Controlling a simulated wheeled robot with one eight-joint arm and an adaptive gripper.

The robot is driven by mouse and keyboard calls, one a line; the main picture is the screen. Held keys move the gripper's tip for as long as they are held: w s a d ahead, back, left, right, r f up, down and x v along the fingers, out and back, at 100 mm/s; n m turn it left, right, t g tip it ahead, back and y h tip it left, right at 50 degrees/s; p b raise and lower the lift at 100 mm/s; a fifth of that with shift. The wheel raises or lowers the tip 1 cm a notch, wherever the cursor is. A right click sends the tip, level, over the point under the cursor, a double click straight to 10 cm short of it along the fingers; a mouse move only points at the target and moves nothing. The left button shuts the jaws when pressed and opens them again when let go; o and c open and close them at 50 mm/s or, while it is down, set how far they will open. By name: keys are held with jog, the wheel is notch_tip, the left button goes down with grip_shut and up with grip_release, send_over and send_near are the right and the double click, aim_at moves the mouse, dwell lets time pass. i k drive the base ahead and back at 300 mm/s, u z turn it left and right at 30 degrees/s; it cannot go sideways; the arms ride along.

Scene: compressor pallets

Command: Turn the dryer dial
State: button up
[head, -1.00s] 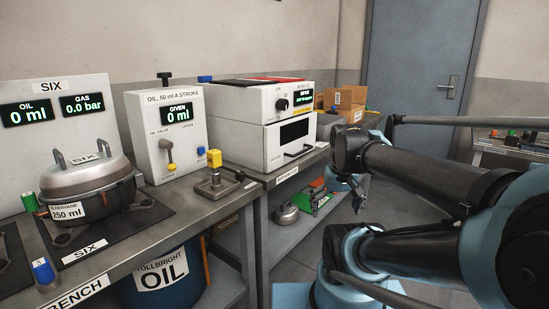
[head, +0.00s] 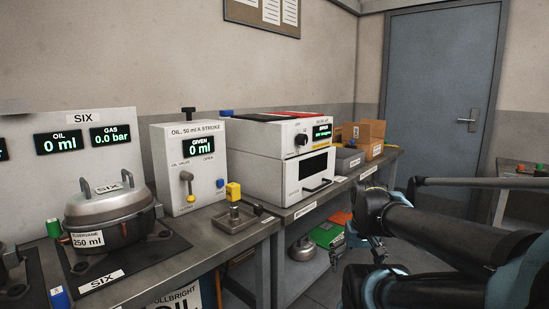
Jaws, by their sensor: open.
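The dryer looks to be the white two-part unit (head: 262,165) on the bench, though its label is too small to read. Its black round dial (head: 301,139) is on the upper front, left of a small display (head: 322,132) with green text. I cannot read the dial's setting. Below it is a dark window with a handle.
An oil unit (head: 186,150) and a yellow-topped fixture (head: 234,192) stand left of the dryer. A lidded pot (head: 108,210) is further left. Cardboard boxes (head: 366,133) and a grey bin (head: 349,160) stand to its right. A green item (head: 327,234) lies on the lower shelf.

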aim_at(302, 139)
jog(key=u, duration=0.8)
jog(key=k, duration=1.1)
jog(key=z, duration=0.8)
